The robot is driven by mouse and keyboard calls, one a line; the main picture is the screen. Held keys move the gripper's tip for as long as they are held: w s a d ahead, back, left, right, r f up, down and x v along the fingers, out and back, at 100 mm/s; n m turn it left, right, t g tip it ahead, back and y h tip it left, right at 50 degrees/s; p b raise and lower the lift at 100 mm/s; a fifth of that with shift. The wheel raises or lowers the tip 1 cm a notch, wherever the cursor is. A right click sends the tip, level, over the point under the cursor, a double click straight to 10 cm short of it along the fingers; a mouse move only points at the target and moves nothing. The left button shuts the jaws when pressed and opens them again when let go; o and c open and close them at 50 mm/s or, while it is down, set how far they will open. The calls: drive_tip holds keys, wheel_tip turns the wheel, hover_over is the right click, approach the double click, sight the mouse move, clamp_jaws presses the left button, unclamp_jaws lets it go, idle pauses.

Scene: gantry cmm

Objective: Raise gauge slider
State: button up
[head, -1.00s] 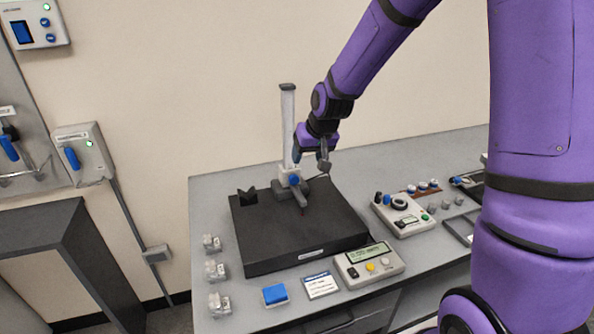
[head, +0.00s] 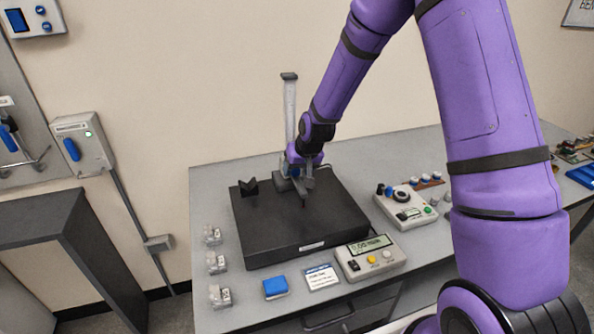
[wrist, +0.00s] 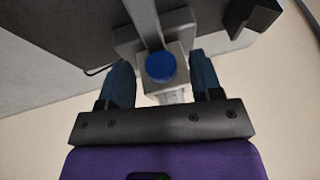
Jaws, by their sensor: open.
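The gauge stand's light column (head: 290,105) rises from a dark plate (head: 265,235) on the bench. The slider sits low on the column and is largely hidden by my gripper (head: 302,172) in the head view. In the wrist view, the slider's pale body (wrist: 178,50) carries a round blue knob (wrist: 160,67). My gripper's two dark fingers (wrist: 160,72) are open, one on each side of the slider body. Gaps show between the fingers and the body, so it is not clasped. The knob lies between the fingertips.
A black V-shaped block (head: 248,187) stands left of the column; it also shows in the wrist view (wrist: 252,15). A readout box (head: 370,258), a blue block (head: 275,287) and a card (head: 322,277) lie in front. A control box (head: 405,208) stands right.

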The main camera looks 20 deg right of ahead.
sight(297, 178)
drive_tip(key=shift+w+f, duration=0.15)
drive_tip(key=shift+f, duration=0.3)
clamp_jaws()
wheel_tip(297, 178, up, 16)
drive_tip(key=shift+r, duration=0.25)
idle(0.4)
unclamp_jaws()
